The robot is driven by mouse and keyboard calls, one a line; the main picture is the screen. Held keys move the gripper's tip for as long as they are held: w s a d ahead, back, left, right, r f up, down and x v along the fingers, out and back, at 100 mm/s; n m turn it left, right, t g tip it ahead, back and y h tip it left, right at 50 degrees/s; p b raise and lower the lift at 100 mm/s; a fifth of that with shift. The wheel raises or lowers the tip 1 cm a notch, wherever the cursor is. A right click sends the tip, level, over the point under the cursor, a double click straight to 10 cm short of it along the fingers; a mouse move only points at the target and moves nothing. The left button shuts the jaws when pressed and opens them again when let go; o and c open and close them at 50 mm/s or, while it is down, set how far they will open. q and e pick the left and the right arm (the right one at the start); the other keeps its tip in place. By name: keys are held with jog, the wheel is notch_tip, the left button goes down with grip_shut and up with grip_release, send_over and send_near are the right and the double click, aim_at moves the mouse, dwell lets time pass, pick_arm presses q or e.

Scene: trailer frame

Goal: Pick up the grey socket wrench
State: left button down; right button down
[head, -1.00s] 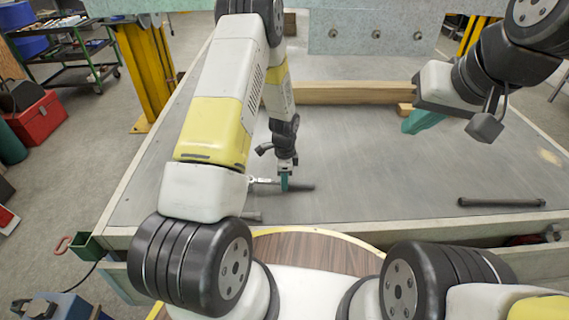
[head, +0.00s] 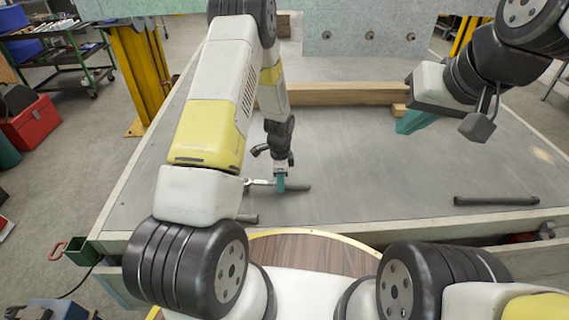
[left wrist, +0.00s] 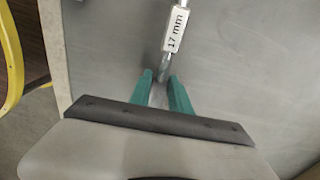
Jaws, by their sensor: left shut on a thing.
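The grey socket wrench (head: 260,182) lies low over the grey table top in the head view, its silver end showing left of my left gripper (head: 280,185). In the left wrist view the wrench (left wrist: 177,28) carries a white "17 mm" label and runs down between the teal fingertips (left wrist: 161,82). My left gripper is shut on it. A dark strip right of the fingers may be its shadow or another part; I cannot tell. My right gripper (head: 412,122) hangs over the back right of the table, clear of the wrench, and its finger gap is not clear.
A dark bar (head: 496,200) lies at the right front of the table top (head: 380,190). A short dark piece (head: 247,218) lies near the front edge under my left arm. A wooden beam (head: 345,94) crosses the back. The table's middle is clear.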

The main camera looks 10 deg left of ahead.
pick_arm(q)
notch_tip(320, 180, up, 3)
jog(key=shift+s+d+r, duration=0.1)
jog(key=shift+s+r, duration=0.15)
jog(key=shift+s, duration=0.35)
jog(key=s, duration=0.5)
jog(key=s+d+r, duration=0.1)
jog(key=s, duration=0.3)
jog(key=s+d, duration=0.1)
jog(key=s, duration=0.4)
jog(key=shift+s+d+r, duration=0.1)
jog(key=shift+s+r, duration=0.05)
jog(key=shift+s, duration=0.2)
jog(key=c, duration=1.9)
grip_release()
grip_shut()
jog(key=shift+w, duration=0.1)
